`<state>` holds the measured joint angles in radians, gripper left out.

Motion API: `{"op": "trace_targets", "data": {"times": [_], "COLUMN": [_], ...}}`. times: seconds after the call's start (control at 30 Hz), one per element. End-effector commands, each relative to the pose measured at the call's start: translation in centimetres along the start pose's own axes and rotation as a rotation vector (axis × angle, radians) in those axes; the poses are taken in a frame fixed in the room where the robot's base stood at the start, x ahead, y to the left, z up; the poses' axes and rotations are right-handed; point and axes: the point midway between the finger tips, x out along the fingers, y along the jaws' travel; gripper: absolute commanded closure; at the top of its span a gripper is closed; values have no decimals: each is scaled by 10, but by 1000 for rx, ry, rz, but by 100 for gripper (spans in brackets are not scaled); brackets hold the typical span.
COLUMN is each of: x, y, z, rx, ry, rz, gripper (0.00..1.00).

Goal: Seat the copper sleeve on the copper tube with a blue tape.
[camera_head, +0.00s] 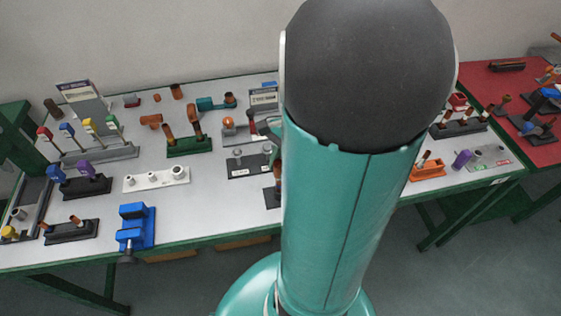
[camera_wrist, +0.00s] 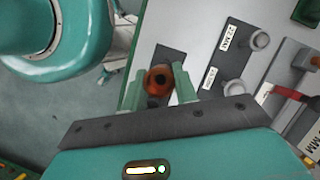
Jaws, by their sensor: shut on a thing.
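In the wrist view, my gripper (camera_wrist: 160,82) is shut on a round copper piece, which looks like the copper sleeve (camera_wrist: 158,78). I see it nearly end-on, with a dark centre. A black base (camera_wrist: 172,57) lies beneath it. I cannot tell whether the sleeve is around a tube or above it. I cannot make out blue tape on any copper tube.
A dark plate with grey pegs labelled 22 MM (camera_wrist: 232,60) lies right of my gripper in the wrist view. The grey table (camera_head: 225,215) holds a blue vise (camera_head: 135,228), a white peg plate (camera_head: 155,180) and a green stand with copper pieces (camera_head: 189,147). The front edge is close.

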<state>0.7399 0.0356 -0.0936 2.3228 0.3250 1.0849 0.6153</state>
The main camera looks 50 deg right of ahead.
Motion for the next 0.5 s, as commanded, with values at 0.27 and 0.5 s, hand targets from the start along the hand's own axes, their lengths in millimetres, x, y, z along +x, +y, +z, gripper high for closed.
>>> {"op": "trace_targets", "data": {"times": [0.27,0.5], "x": [6,8], "y": [0,0], "z": [-2,-4], "rx": [1,1], "ry": [0,1], "rz": [0,0], "gripper": [88,52]}}
